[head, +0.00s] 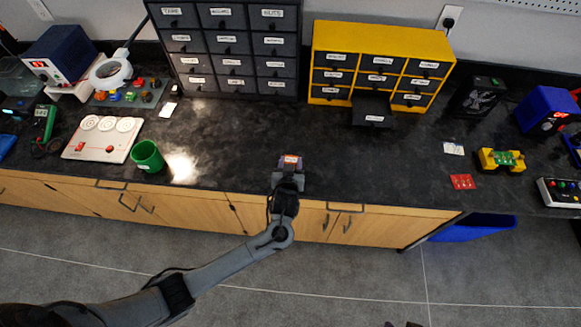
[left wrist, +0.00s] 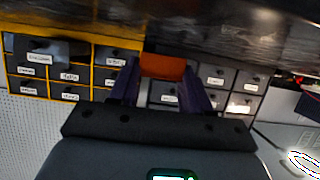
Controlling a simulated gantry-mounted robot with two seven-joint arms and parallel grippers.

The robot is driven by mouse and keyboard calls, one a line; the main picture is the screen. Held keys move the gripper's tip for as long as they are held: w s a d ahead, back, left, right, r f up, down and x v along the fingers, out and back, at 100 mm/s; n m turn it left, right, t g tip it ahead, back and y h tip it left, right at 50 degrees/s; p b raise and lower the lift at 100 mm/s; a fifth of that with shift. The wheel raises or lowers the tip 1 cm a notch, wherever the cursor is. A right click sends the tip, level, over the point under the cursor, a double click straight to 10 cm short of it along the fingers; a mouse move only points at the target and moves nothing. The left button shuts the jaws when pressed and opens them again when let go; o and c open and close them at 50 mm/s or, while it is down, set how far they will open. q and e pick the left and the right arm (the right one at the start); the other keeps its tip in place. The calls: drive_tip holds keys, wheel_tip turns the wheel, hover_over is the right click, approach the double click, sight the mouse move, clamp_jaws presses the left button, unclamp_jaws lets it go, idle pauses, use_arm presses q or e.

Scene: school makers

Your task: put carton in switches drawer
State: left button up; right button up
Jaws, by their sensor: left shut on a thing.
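My left gripper (head: 290,168) is shut on the small orange-red carton (head: 291,160) and holds it over the front part of the dark counter. In the left wrist view the carton (left wrist: 163,66) shows as an orange block between the two fingers (left wrist: 162,88). The yellow cabinet (head: 388,45) stands at the back, right of the gripper. Its bottom middle drawer (head: 372,110) is pulled out; its label is too small to read surely. That open drawer also shows in the left wrist view (left wrist: 42,48), at the left.
A grey drawer cabinet (head: 228,45) stands at the back left of the yellow one. A green cup (head: 147,155) and a white panel (head: 103,138) are on the left. A red card (head: 462,182) and a yellow-green block (head: 501,159) lie right. The counter before the open drawer is clear.

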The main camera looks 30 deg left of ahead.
use_arm(q)
drive_tip(key=shift+f, duration=1)
drive_tip(key=shift+f, duration=0.1)
drive_tip(key=o, duration=1)
